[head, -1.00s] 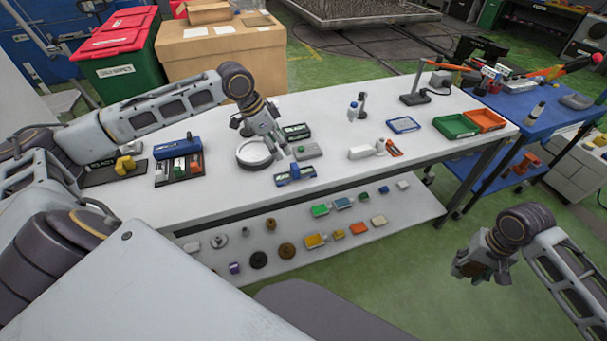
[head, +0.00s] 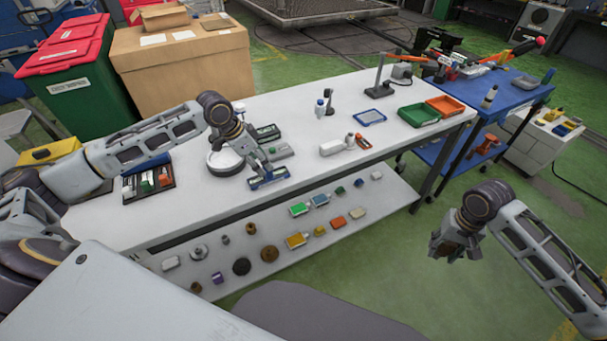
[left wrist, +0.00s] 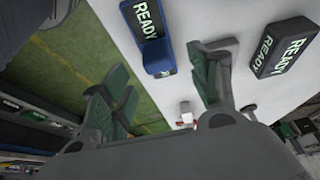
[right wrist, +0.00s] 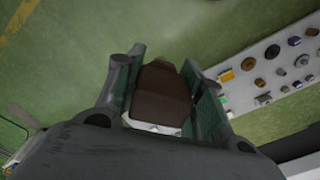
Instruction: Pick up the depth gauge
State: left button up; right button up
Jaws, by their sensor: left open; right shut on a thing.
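A blue instrument with a READY display (head: 268,178) lies near the table's front edge and also shows in the left wrist view (left wrist: 150,38). A dark READY instrument (head: 267,132) lies farther back and also shows in the left wrist view (left wrist: 283,46). I cannot tell for sure which is the depth gauge. My left gripper (head: 262,168) is open and empty, just behind and above the blue instrument, apart from it in the left wrist view (left wrist: 166,78). My right gripper (head: 447,250) is shut on a brown block (right wrist: 164,95), away from the table over the floor.
A round white-rimmed dish (head: 225,163) sits close left of my left gripper. A grey-green box (head: 280,151) lies just behind the blue instrument. A white bottle-like item (head: 337,147) lies to the right. The lower shelf (head: 345,220) holds several small parts.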

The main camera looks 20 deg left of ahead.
pick_arm(q)
jog(key=shift+x, duration=2.6)
pick_arm(e)
jog(key=shift+r, duration=0.15)
pick_arm(q)
jog(key=shift+d, duration=0.2)
jog(key=shift+r, duration=0.1)
jog(key=c, duration=1.2)
jog(key=shift+r, duration=5)
